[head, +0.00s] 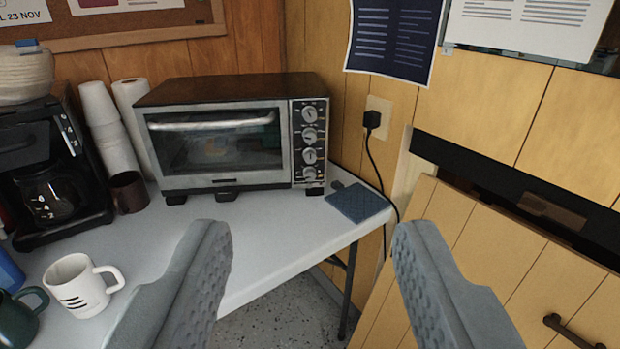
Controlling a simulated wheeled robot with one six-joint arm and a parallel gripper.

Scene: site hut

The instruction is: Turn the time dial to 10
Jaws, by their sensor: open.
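A toaster oven (220,180) with a dark top and glass door stands at the back of the white table. Its control panel on the right side carries a column of several round dials, with the top dial (309,114) and the lowest dial (309,173) visible. The dial markings are too small to read, so I cannot tell which one is the time dial or its setting. My gripper (312,240) is open and empty, in front of and below the oven, with its fingers wide apart. It touches none of the dials.
A white mug (78,286), a dark mug (20,318), a coffee maker (52,185), a brown cup (128,192) and paper cups (112,135) stand at the left. A blue cloth (358,202) lies right of the oven, near the power cord (385,175).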

